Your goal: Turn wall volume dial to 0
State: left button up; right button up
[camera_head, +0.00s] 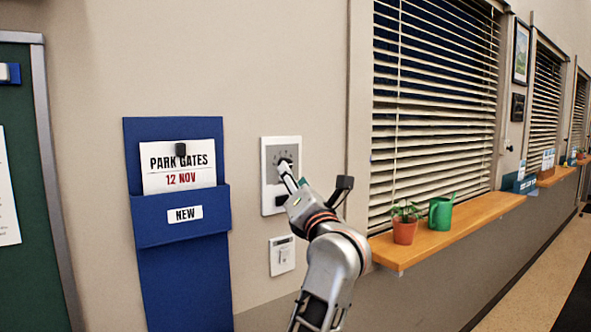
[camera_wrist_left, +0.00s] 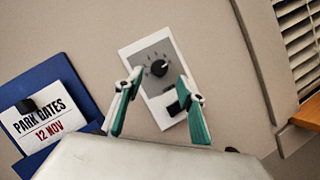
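The wall volume dial is a round black knob (camera_wrist_left: 158,68) on a grey face with small dark marks around it, in a white wall panel (camera_head: 268,200). In the head view the knob (camera_head: 284,160) is partly covered by my left gripper (camera_head: 291,175), which points at the wall there. In the wrist view my left gripper (camera_wrist_left: 159,77) is open, with its two green-sided fingers apart and the knob showing between and just beyond their tips. I see no clear contact. The setting is too small to read. My right gripper is not in view.
A blue wall pocket (camera_head: 183,270) with a "PARK GATES 12 NOV" card hangs left of the panel. A smaller white switch plate (camera_head: 282,256) is below it. To the right, a wooden sill (camera_head: 460,226) holds a potted plant (camera_head: 405,229) and a green watering can (camera_head: 441,212).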

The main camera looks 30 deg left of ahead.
pick_arm(q)
jog(key=shift+x, duration=2.7)
jog(key=c, duration=1.1)
